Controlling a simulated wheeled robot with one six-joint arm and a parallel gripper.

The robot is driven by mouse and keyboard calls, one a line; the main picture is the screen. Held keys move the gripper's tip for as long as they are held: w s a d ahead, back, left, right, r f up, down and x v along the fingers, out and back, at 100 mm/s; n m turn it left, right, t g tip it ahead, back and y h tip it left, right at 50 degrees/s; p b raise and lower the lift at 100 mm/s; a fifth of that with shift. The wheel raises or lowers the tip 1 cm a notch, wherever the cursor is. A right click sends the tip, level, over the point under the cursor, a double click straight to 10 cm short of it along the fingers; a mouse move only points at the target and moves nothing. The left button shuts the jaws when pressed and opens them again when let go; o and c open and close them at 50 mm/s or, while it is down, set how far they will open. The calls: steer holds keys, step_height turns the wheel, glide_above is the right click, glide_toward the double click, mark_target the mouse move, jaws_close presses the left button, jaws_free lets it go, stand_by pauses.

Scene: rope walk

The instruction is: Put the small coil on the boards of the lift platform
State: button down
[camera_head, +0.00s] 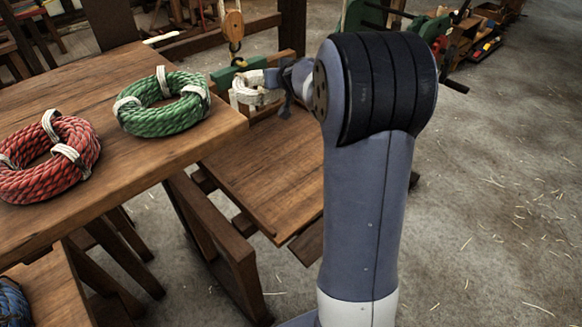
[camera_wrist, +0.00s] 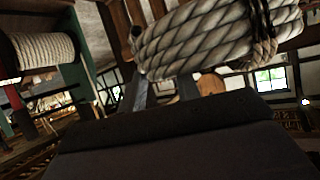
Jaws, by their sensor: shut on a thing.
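The small coil (camera_head: 244,93) is pale cream rope and shows left of my arm in the head view. In the wrist view the coil (camera_wrist: 205,42) fills the upper part, with a dark tie at its right. My gripper (camera_head: 284,85) is shut on the coil; my arm partly hides the gripper in the head view. In the wrist view the fingers (camera_wrist: 163,90) reach up to the coil's lower side. The lift platform (camera_head: 268,165) has bare brown boards below the coil in the head view. I cannot tell the coil's height above them.
A wooden table (camera_head: 100,95) at left bears a green coil (camera_head: 163,118) and a red coil (camera_head: 75,140). A wooden pulley block (camera_head: 233,25) hangs behind the held coil. A blue coil (camera_head: 12,305) lies lower left. Floor at right is mostly clear.

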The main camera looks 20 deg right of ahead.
steer(key=s+d+f+m+h+b, duration=0.1)
steer(key=s+d+f+h+b, duration=0.1)
steer(key=f+b, duration=0.2)
steer(key=s+d+f+m+g+h+b, duration=0.1)
steer(key=f+b, duration=0.4)
steer(key=f, duration=0.6)
steer(key=s+d+f+m+h+b, duration=0.2)
steer(key=f+b, duration=0.3)
steer(key=f, duration=0.3)
steer(key=shift+s+d+f+m+g+h, duration=0.15)
steer(key=shift+s+d+m+g+h, duration=0.25)
steer(key=shift+m, duration=0.3)
steer(key=c, duration=1)
jaws_free()
steer(key=shift+a, duration=0.1)
steer(key=shift+c, duration=0.2)
steer(key=p+v, duration=0.4)
steer(key=v, duration=0.8)
